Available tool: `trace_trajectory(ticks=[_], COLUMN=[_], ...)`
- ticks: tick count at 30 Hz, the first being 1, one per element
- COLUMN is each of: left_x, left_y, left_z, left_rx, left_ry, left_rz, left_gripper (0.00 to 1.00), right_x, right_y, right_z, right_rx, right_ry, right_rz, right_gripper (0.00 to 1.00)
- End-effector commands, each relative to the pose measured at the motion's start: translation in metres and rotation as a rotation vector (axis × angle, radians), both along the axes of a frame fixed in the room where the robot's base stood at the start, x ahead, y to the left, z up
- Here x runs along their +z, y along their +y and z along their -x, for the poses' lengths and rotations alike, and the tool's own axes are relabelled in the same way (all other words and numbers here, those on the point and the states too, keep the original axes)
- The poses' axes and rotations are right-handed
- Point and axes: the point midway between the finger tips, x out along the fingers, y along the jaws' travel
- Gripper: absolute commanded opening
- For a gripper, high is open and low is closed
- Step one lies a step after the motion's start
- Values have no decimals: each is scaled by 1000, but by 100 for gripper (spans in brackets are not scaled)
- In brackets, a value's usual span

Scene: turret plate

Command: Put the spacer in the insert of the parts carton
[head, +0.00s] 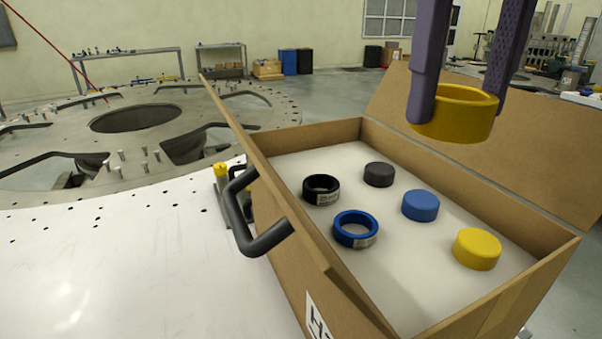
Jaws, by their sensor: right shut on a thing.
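The yellow ring-shaped spacer (452,122) is in my right gripper (457,104), whose two purple-grey fingers are shut on it from either side. It hangs above the right back part of the open parts carton (358,292), clear of the insert. The white insert (395,270) lies inside the carton. On it sit a black ring (321,197), a blue ring (356,242), a black disc (379,174), a blue disc (421,205) and a yellow disc (477,249). The front left of the insert, nearest the yellow disc and blue ring, is bare. My left gripper is not in view.
The carton's flaps stand open, one tall at its left (245,140) and one at the back right (500,130). A black bent handle (250,225) is close to the carton's left wall. The large round turret plate (60,150) with bolts and openings fills the left.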

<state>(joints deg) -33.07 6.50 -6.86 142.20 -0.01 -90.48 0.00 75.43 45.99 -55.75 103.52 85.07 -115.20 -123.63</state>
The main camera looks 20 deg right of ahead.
Motion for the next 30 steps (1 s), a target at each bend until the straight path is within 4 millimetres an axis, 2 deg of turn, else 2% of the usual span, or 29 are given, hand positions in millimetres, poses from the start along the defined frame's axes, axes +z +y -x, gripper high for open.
trace_trajectory(ticks=[1,5,12,15,20,27,30], left_x=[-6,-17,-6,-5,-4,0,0], left_y=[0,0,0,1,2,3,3], left_z=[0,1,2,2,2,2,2], left_rx=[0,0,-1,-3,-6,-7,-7], left_ry=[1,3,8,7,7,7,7], left_rz=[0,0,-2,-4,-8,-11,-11], left_gripper=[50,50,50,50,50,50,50], right_x=[-15,-53,-114,-133,-148,-183,-190], right_y=[1,1,0,0,0,0,0], right_z=[1,2,2,2,0,1,1], right_rx=[5,4,1,1,1,0,1], right_ry=[7,10,8,4,0,3,0], right_rz=[0,-3,2,2,0,0,1], right_gripper=[14,14,14,14,14,14,14])
